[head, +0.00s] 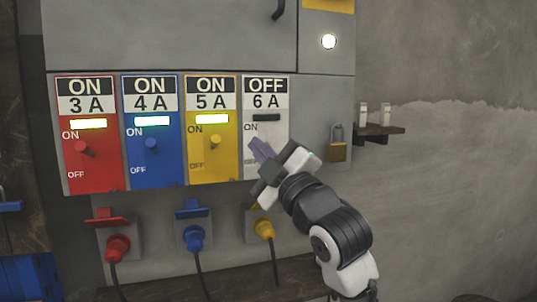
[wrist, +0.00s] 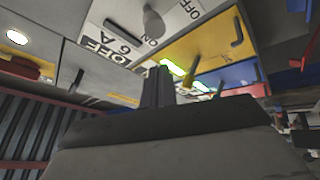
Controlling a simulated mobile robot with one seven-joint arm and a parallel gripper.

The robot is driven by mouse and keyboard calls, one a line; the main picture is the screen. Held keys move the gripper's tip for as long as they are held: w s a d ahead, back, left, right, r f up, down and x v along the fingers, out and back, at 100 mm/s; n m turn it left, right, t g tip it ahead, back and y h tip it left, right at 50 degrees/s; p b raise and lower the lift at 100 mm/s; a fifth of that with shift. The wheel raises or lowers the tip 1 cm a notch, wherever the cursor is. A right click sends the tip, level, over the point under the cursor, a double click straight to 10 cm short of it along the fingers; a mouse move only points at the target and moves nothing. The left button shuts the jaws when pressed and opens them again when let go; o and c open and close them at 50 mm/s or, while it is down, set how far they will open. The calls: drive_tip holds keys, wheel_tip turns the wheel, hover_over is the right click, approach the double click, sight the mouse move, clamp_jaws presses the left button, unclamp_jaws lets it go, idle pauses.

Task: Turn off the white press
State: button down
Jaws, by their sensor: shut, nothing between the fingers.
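The white switch panel (head: 281,130), marked 6A, is the rightmost of the coloured panels in the head view. Its top sign (head: 265,86) reads OFF and its small indicator (head: 266,118) is dark. In the wrist view the white panel (wrist: 124,14) shows upside down with its pale knob (wrist: 153,22). My gripper (head: 258,149) is in front of the panel's lower part and hides the knob in the head view. The fingers (wrist: 156,86) are shut and empty. In the wrist view they appear apart from the knob.
Red (head: 90,160), blue (head: 150,165) and yellow (head: 212,165) panels to the left read ON with lit indicators. Red (head: 118,248), blue (head: 193,238) and yellow (head: 264,229) plugs sit below. A padlock (head: 338,152) and small shelf (head: 380,131) are at right.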

drive_tip(key=f+b+v, duration=0.1)
drive_tip(key=b+v, duration=0.1)
drive_tip(key=v, duration=0.7)
drive_tip(key=shift+s+a+f+b, duration=0.15)
drive_tip(key=shift+s+a+b, duration=0.1)
drive_tip(key=shift+b, duration=0.05)
